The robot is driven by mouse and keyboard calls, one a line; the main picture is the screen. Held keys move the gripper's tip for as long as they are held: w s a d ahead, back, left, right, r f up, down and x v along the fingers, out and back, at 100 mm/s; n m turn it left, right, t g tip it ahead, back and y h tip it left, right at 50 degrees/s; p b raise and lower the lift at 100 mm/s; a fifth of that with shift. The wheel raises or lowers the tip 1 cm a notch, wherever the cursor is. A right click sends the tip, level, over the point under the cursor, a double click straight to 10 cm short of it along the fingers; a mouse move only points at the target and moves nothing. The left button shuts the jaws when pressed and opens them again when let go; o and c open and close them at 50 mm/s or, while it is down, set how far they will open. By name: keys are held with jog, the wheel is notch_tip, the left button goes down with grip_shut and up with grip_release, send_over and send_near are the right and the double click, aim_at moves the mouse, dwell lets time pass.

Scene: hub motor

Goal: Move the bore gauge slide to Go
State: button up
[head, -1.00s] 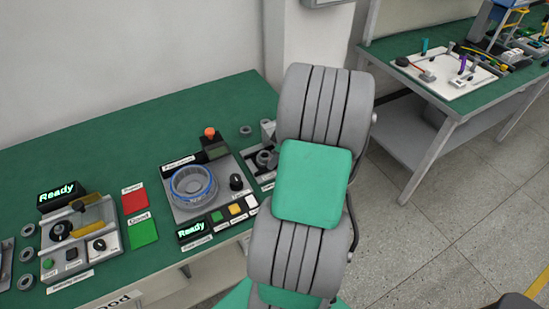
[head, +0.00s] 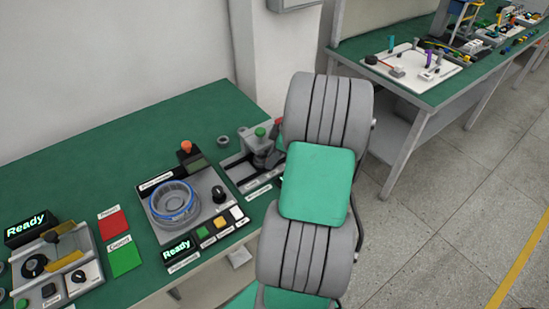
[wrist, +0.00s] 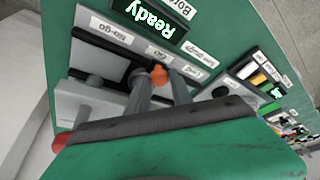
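The bore gauge shows in the wrist view as a dark and grey track (wrist: 98,57) with labels beside it, "No-go" (wrist: 112,30) and "Go" (wrist: 160,52) among them. An orange knob (wrist: 158,76) shows near the "Go" label. My gripper (wrist: 156,72) has one grey finger on each side of this knob, with only a small gap. I cannot tell whether the fingers press on it. A display reading "Ready" (wrist: 148,17) stands beside the track. In the head view my arm hides the gripper and part of the grey fixture (head: 243,170) behind it.
Left of the fixture in the head view is a station with a blue-rimmed ring (head: 173,202) and a "Ready" display (head: 178,248). Red (head: 112,221) and green (head: 124,258) pads lie further left. A second bench (head: 425,88) stands at the right; bare floor lies between.

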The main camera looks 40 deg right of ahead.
jog(key=shift+o, duration=0.4)
jog(key=shift+d+r, duration=0.1)
jog(key=v, duration=0.7)
jog(key=shift+r, duration=0.25)
jog(key=shift+s, duration=0.15)
